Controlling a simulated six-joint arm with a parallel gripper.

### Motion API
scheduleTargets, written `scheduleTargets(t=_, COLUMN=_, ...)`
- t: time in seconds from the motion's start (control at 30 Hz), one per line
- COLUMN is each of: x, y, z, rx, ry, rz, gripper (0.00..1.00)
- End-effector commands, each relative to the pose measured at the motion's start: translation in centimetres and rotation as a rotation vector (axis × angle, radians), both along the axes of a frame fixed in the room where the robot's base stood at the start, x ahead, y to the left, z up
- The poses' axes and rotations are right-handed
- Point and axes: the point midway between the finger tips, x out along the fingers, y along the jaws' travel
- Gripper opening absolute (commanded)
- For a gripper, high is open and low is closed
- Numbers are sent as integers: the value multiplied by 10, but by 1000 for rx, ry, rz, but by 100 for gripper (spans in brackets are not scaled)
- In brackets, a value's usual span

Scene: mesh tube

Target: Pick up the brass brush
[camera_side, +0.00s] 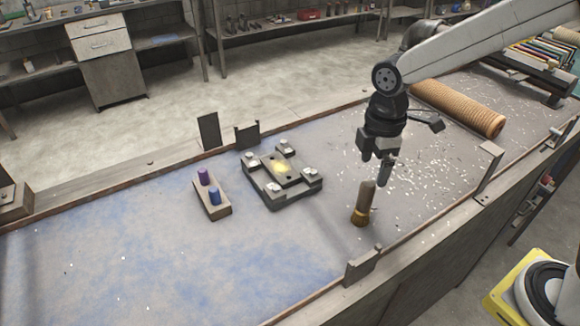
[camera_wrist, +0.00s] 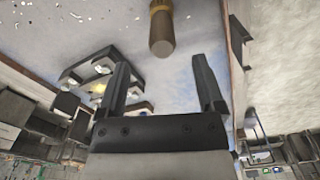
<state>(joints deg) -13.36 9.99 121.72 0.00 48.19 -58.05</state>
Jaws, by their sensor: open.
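The brass brush (camera_side: 365,197) stands upright on the bench, bristles down, with a brown handle on top and a brass-coloured band below. My gripper (camera_side: 375,171) is above it in the side view, pointing down, with its fingertips close to the handle's top. In the wrist view the brush (camera_wrist: 161,33) shows at the top centre, handle end towards me. It lies beyond the tips of my open gripper (camera_wrist: 160,63), roughly in line with the gap. Nothing is between the fingers. The bristles are cut off by the wrist view's top edge.
A dark fixture (camera_side: 282,180) with metal clamps and a yellow glow sits left of the brush. A wooden block (camera_side: 212,207) with purple and blue pegs is further left. A ribbed tan roll (camera_side: 458,108) lies behind right. White flakes litter the right; a low bracket (camera_side: 362,267) stands at the front edge.

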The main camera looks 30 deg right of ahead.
Motion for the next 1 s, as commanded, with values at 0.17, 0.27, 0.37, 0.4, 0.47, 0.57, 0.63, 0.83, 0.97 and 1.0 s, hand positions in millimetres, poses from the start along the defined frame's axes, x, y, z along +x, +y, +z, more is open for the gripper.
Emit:
scheduleTargets(t=0.17, x=0, y=1, z=0, rx=0, ry=2, rz=13, gripper=87)
scheduleTargets(t=0.27, x=0, y=1, z=-5, rx=-2, ry=5, rz=11, gripper=87)
scheduleTargets(t=0.37, x=0, y=1, z=-12, rx=-2, ry=5, rz=11, gripper=87)
scheduleTargets(t=0.4, x=0, y=1, z=-16, rx=-2, ry=5, rz=10, gripper=87)
scheduleTargets(t=0.47, x=0, y=1, z=-21, rx=-2, ry=5, rz=10, gripper=87)
scheduleTargets(t=0.57, x=0, y=1, z=-25, rx=-1, ry=3, rz=10, gripper=87)
scheduleTargets(t=0.63, x=0, y=1, z=-26, rx=0, ry=2, rz=9, gripper=87)
scheduleTargets(t=0.83, x=0, y=1, z=-30, rx=-1, ry=3, rz=9, gripper=87)
scheduleTargets(t=0.97, x=-1, y=2, z=-40, rx=-1, ry=6, rz=9, gripper=87)
scheduleTargets(t=1.0, x=-1, y=3, z=-44, rx=-2, ry=5, rz=9, gripper=87)
